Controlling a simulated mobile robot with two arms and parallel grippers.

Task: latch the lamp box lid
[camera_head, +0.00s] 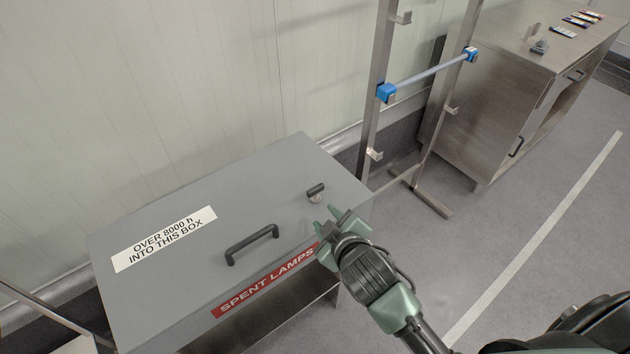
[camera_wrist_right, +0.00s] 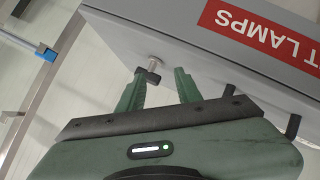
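The grey lamp box (camera_head: 170,282) stands against the wall, its flat lid (camera_head: 215,186) down. The lid has a black bar handle (camera_head: 252,244). A small latch (camera_head: 315,192) with a black grip on a round metal boss sits near the lid's right end. My right gripper (camera_head: 326,217) is open just in front of the latch. In the right wrist view the latch (camera_wrist_right: 153,72) shows between the spread green fingertips, and no grip on it is visible. I cannot tell whether the latch is fastened. My left gripper is not in view.
A white label (camera_head: 164,240) and a red SPENT LAMPS sign (camera_head: 265,279) mark the box. A metal rack (camera_head: 374,100) holding a tube (camera_head: 430,72) in blue clips stands behind it. A steel cabinet (camera_head: 495,110) is at the right. The floor between is clear.

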